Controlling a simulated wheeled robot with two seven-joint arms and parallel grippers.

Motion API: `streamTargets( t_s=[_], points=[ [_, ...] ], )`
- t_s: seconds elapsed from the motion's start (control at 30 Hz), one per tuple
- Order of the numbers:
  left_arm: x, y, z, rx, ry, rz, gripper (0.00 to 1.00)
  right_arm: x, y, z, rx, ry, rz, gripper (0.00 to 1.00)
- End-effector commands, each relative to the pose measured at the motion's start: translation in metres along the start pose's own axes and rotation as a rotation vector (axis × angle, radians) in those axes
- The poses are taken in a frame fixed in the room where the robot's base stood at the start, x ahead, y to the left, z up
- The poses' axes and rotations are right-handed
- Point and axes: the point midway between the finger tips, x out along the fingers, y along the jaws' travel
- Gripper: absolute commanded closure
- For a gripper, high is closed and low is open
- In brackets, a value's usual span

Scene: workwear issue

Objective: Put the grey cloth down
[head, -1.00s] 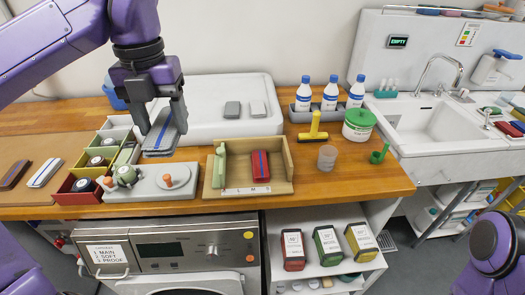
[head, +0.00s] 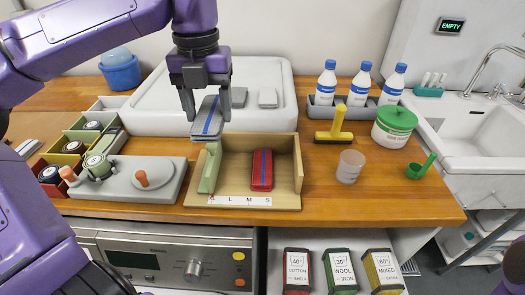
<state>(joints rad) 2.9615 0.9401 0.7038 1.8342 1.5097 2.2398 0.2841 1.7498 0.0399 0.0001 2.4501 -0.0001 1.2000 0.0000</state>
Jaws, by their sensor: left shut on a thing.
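The grey cloth (head: 208,120) is a folded grey piece with a blue stripe, in the head view. My left gripper (head: 207,104) is shut on it and holds it tilted in the air, above the back left of the wooden tray (head: 231,165). Its lower end shows just above and behind the green block in the tray; I cannot tell whether they touch. A red folded cloth (head: 262,170) with a blue stripe lies in the tray's right half. The tray's front edge has a letter strip (head: 240,201). My right gripper is out of view.
Two small grey pads (head: 268,97) lie on the white basin-like surface (head: 150,100) behind. A grey board with knobs (head: 130,178) stands left of the tray. A yellow squeegee (head: 336,127) and a clear cup (head: 350,166) stand right. Bare counter (head: 395,200) lies front right.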

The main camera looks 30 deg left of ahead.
Motion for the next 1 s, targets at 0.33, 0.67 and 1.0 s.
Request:
streamTargets(
  t_s=[0.33, 0.67, 1.0],
  points=[
    [0.059, -0.077, 0.042, 0.002, 0.005, 0.004, 0.69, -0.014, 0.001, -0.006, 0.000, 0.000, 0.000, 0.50],
    [0.104, -0.095, 0.052, 0.002, 0.002, 0.001, 0.69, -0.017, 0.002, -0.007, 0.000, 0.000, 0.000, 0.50],
    [0.115, -0.095, 0.052, 0.001, -0.001, 0.000, 0.69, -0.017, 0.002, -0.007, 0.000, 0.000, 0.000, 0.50]
  ],
)
